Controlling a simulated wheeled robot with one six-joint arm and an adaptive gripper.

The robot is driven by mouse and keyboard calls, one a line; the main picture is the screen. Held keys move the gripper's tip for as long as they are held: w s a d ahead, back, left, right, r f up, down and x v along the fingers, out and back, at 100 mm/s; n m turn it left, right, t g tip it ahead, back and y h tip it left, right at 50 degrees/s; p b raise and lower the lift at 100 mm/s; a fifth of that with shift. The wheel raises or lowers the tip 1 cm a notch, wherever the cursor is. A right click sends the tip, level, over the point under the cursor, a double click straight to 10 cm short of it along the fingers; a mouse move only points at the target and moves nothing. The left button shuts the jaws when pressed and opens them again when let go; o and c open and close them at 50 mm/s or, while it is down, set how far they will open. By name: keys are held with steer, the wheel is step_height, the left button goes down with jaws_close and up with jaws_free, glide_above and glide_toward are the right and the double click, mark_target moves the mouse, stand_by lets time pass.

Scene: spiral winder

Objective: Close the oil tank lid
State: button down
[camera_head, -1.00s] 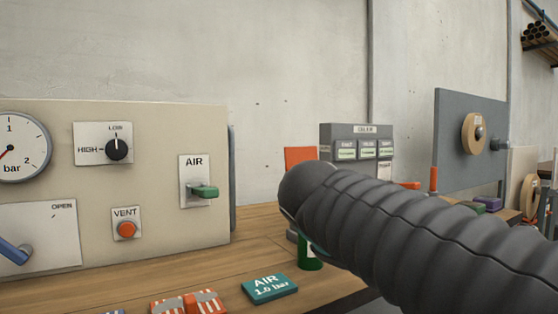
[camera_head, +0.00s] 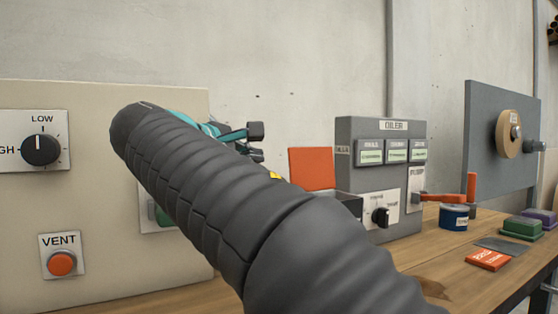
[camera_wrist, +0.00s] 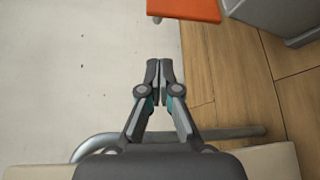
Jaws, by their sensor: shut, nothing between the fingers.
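The orange-red lid (camera_head: 312,168) stands upright, open, at the left of the grey oiler unit (camera_head: 344,128). A dark box-like part (camera_head: 347,203), apparently the oil tank, shows just below it, mostly hidden by my arm. In the wrist view the lid (camera_wrist: 185,9) is at the top edge, beyond the fingertips. My gripper (camera_head: 257,143) is to the left of the lid, apart from it, with its fingers pointing right. In the wrist view my gripper (camera_wrist: 160,66) has its fingertips together and holds nothing.
The beige panel (camera_head: 110,190) with a knob and VENT button stands at left, close to my arm. A grey rail (camera_wrist: 230,132) crosses below my fingers in the wrist view. The oiler's orange pump lever (camera_head: 445,198) and a blue can (camera_head: 454,217) are at right.

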mark_target(307, 169)
steer(key=x, duration=1)
steer(key=shift+r, duration=0.15)
steer(key=shift+s+d+b, duration=0.1)
steer(key=shift+b, duration=0.3)
